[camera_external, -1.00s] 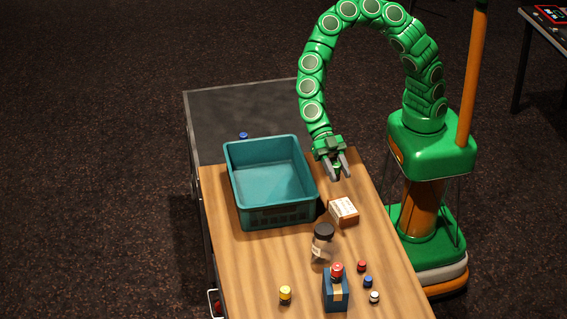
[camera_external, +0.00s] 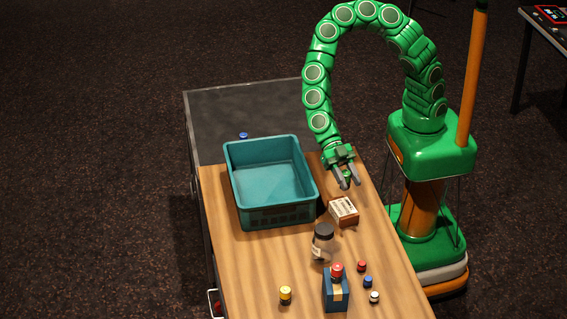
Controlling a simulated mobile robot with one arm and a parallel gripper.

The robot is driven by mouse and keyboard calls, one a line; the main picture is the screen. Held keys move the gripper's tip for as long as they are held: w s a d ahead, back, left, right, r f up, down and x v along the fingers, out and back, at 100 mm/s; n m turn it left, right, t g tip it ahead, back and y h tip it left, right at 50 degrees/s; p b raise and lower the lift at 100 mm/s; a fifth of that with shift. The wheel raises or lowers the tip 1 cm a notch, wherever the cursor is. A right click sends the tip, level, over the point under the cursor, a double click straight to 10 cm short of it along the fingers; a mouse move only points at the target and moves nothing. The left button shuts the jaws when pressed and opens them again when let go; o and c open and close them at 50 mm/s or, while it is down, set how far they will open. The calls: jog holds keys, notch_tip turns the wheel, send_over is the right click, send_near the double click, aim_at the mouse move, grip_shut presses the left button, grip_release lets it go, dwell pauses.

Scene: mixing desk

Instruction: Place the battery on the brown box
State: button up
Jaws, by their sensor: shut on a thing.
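My gripper (camera_external: 348,184) points down above the far right part of the desk, just behind the brown box. It is shut on a small dark thing with a green top, which I take for the battery (camera_external: 346,176); the fingers partly hide it. The brown box (camera_external: 344,213) has a white printed label on top and lies on the wooden desk, right of the teal bin. In the picture, the gripper and the battery are above the box and apart from it. The box top looks bare.
The teal bin (camera_external: 229,175) stands left of the box. A clear jar with a black lid (camera_external: 323,243) stands in front of it. Nearer are a blue box (camera_external: 336,291) with a red-topped thing on it, a yellow-capped bottle (camera_external: 285,295) and several small capped bottles.

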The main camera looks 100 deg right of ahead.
jog(key=shift+f, duration=3.9)
jog(key=shift+f, duration=0.1)
jog(key=o, duration=1.1)
jog(key=shift+o, duration=0.2)
jog(key=v, duration=1.2)
